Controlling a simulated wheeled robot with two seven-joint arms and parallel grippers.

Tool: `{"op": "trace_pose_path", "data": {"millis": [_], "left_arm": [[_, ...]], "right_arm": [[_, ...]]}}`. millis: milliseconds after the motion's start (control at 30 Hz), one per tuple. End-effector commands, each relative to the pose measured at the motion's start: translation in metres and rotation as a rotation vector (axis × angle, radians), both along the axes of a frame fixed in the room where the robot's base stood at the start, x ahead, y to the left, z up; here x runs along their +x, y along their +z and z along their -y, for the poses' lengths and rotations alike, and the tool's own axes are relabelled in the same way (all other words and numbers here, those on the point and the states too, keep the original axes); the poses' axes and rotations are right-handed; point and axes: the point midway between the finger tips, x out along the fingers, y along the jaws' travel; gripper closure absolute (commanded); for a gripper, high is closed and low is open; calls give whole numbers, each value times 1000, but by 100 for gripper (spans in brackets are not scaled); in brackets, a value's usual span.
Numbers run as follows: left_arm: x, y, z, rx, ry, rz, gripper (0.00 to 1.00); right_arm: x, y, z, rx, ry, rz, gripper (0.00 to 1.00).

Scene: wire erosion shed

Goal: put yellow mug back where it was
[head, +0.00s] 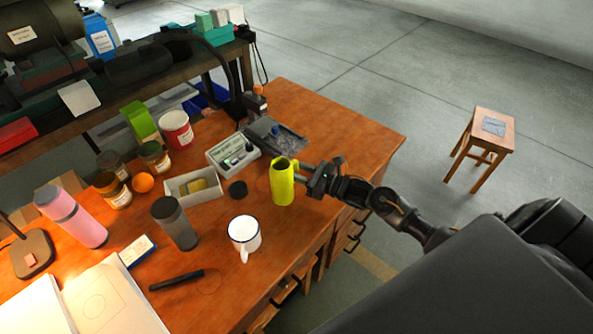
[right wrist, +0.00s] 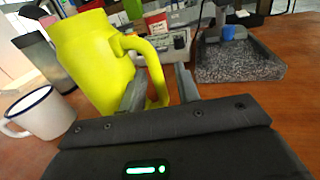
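The yellow mug (head: 283,184) is a tall, bright yellow vessel that stands upright on the wooden desk, near its right side. It also shows large in the right wrist view (right wrist: 92,62), with its handle (right wrist: 157,72) towards me. My right gripper (head: 312,174) reaches in from the right at the handle. In the right wrist view its fingers (right wrist: 160,90) are apart, one on each side of the handle. A gap shows between the handle and the right finger. My left gripper is not in view.
A white mug (head: 244,234) with a dark rim stands in front of the yellow mug. A black lid (head: 238,189), a grey tumbler (head: 175,222) and an open box (head: 193,187) are to the left. A grey stone plate (head: 285,139) lies behind. The desk's right corner is clear.

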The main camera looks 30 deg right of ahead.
Motion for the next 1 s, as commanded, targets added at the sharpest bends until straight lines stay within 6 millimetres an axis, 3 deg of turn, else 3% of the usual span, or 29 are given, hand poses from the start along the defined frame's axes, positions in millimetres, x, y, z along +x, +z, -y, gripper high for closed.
{"op": "trace_pose_path", "data": {"millis": [267,700,1000], "left_arm": [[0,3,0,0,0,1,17],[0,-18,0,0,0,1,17],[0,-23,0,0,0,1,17]], "right_arm": [[-2,2,1,0,0,-1,68],[-74,-2,49,-2,2,-3,68],[-99,2,66,0,1,0,68]]}}
